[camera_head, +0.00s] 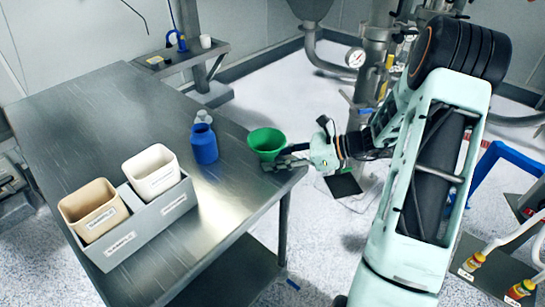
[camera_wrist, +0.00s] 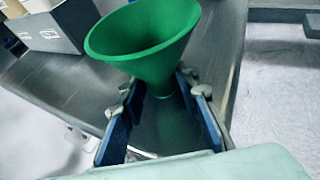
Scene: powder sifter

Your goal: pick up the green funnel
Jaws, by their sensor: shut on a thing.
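The green funnel (camera_head: 266,142) is at the right end of the steel table (camera_head: 110,105), its wide mouth up. It also shows in the wrist view (camera_wrist: 140,38), slightly tilted there. My gripper (camera_head: 275,160) reaches in from the right at the table's edge. In the wrist view its two blue-padded fingers (camera_wrist: 160,92) are shut on the funnel's narrow lower part, with the cone above them. I cannot tell whether the funnel's lower end touches the table.
A blue bottle (camera_head: 204,145) stands left of the funnel, with small grey items (camera_head: 203,117) behind it. A grey holder (camera_head: 135,228) with a tan bin (camera_head: 93,208) and a white bin (camera_head: 152,172) stands at the front left. The table's far left is clear.

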